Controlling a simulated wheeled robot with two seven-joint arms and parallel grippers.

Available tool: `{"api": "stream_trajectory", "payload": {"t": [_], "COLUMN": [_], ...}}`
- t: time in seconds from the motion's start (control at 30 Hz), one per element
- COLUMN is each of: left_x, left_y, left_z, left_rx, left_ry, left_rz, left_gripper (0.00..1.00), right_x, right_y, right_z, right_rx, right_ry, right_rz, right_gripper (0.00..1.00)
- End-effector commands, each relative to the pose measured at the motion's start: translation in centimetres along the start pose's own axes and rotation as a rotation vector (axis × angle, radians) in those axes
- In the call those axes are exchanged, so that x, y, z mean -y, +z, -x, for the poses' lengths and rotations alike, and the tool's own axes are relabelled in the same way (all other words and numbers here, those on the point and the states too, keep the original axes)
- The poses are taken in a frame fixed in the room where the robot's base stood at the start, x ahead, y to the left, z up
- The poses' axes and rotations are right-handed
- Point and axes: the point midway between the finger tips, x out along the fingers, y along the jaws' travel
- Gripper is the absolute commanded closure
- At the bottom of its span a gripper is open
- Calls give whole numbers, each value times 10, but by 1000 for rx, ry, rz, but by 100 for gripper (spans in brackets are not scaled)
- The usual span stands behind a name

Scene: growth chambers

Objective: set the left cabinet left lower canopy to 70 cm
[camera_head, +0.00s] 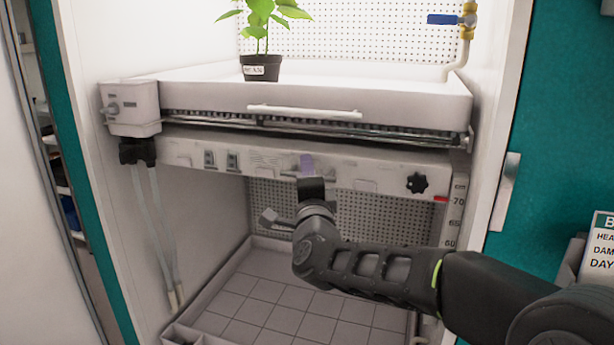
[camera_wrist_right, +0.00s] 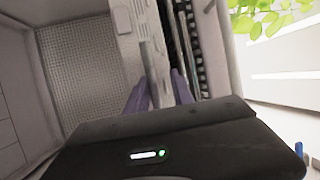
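The lower canopy (camera_head: 330,168) is a pale horizontal panel under the upper tray, with a black star knob (camera_head: 417,183) at its right end. A red pointer (camera_head: 440,199) on its right edge sits about level with the 70 mark of the height scale (camera_head: 457,205). My right gripper (camera_head: 307,165) is at the middle of the canopy front, its purple fingers partly hidden by the wrist. In the right wrist view the fingers (camera_wrist_right: 160,92) are apart, with a pale bar (camera_wrist_right: 149,70) running between them; contact is unclear. My left gripper is not visible.
Above is a white tray (camera_head: 200,95) with a pale front handle (camera_head: 305,112) and a potted plant (camera_head: 261,66). Below is a tiled floor tray (camera_head: 290,310) with a grey fitting (camera_head: 275,221) above it. A latch (camera_head: 505,190) is on the right frame.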

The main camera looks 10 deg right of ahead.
Motion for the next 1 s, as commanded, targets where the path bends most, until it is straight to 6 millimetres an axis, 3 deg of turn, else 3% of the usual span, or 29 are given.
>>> {"api": "stream_trajectory", "payload": {"t": [0.37,0.8,1.0], "left_x": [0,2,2], "left_y": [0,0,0], "left_z": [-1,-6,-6], "left_rx": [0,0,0], "left_ry": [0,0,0], "left_rz": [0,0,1], "left_gripper": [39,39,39], "right_x": [-4,-2,-2], "right_y": [1,0,0], "right_z": [3,65,78], "right_rx": [2,1,2], "right_ry": [7,5,4], "right_rz": [0,-2,0], "right_gripper": [67,67,67]}}
